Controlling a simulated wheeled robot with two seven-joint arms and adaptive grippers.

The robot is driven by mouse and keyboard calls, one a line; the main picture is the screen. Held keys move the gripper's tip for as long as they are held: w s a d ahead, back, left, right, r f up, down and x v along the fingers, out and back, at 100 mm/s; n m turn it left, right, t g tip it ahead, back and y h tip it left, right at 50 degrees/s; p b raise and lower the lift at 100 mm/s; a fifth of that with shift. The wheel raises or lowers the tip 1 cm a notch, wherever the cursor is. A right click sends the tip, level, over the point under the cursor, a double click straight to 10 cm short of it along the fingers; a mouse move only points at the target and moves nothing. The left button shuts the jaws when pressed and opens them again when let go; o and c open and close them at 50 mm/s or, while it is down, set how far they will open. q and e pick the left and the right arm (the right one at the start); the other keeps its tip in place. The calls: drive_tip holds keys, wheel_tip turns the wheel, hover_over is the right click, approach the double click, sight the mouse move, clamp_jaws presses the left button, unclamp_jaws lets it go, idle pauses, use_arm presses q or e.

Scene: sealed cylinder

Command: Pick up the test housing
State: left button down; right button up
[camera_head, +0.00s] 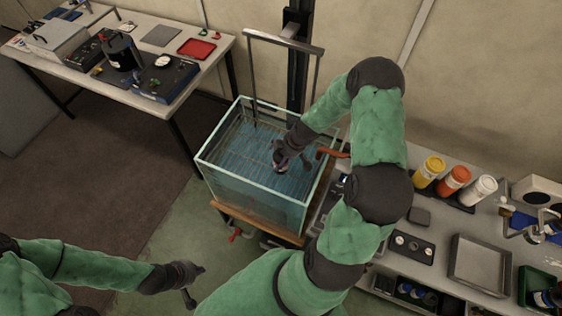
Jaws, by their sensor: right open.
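My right gripper (283,165) reaches down into the glass water tank (206,172) and is open. A small dark object with a pale patch shows at its fingers; I cannot tell whether it is the test housing or part of the gripper. A black upright cylinder (121,54) stands on the left table, apart from both grippers; I cannot tell whether it is the housing. My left gripper (199,284) is low, in front of the tank over the floor, with its fingers spread and empty.
The left table (215,52) holds black instrument boxes and a red tray (196,48). A metal frame (285,40) rises behind the tank. The right bench has yellow, orange and white bottles (482,189) and a metal tray (479,264). The floor left of the tank is clear.

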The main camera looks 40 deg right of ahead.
drive_tip(key=c, duration=1.6)
drive_tip(key=shift+o, duration=0.2)
